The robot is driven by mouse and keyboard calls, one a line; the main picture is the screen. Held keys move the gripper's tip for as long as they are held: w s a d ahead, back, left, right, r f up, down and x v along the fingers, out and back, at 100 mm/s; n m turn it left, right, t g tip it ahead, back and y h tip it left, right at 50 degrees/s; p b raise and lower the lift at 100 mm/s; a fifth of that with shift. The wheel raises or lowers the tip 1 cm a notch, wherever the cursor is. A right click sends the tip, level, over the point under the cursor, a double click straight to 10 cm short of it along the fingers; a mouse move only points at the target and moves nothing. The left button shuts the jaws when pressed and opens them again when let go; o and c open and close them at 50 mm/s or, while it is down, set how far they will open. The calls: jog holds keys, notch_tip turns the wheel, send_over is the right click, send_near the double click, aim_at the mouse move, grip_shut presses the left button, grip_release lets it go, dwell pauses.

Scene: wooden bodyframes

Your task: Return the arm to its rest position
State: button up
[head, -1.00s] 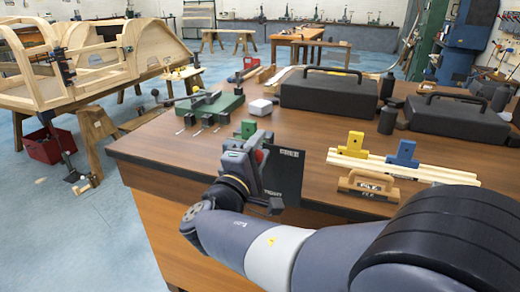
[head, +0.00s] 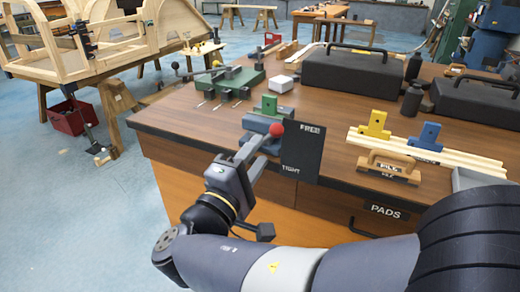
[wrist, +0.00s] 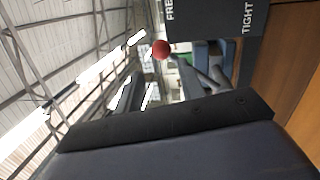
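My arm reaches in from the lower right of the head view, over the front edge of the workbench (head: 185,118). My gripper (head: 255,162) is at the bench's front edge, beside a black FREE/TIGHT board (head: 303,152). Its fingertips are hard to make out, so I cannot tell whether it is open or shut. A red ball knob (head: 277,130) shows just beyond it, in front of a blue-grey clamp with a green block (head: 269,105). In the wrist view the red knob (wrist: 161,48) and the board (wrist: 215,18) show beyond a dark part of my gripper.
Black cases (head: 350,78) stand behind. A green fixture (head: 228,83) is at left. A wooden frame (head: 110,50) stands beyond open floor.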

aim_at(283, 128)
dwell(0.3)
jog(key=x, duration=1.1)
jog(key=shift+s, duration=0.1)
jog(key=shift+f, duration=0.1)
jog(key=v, duration=1.1)
jog(key=x, duration=1)
jog(key=shift+w+d, duration=0.2)
jog(key=shift+w, duration=0.05)
jog(key=shift+w+d, duration=0.15)
jog(key=shift+w, duration=0.1)
jog(key=shift+s+d+f+m, duration=0.15)
jog(key=shift+d+m, duration=0.05)
jog(key=shift+m, duration=0.2)
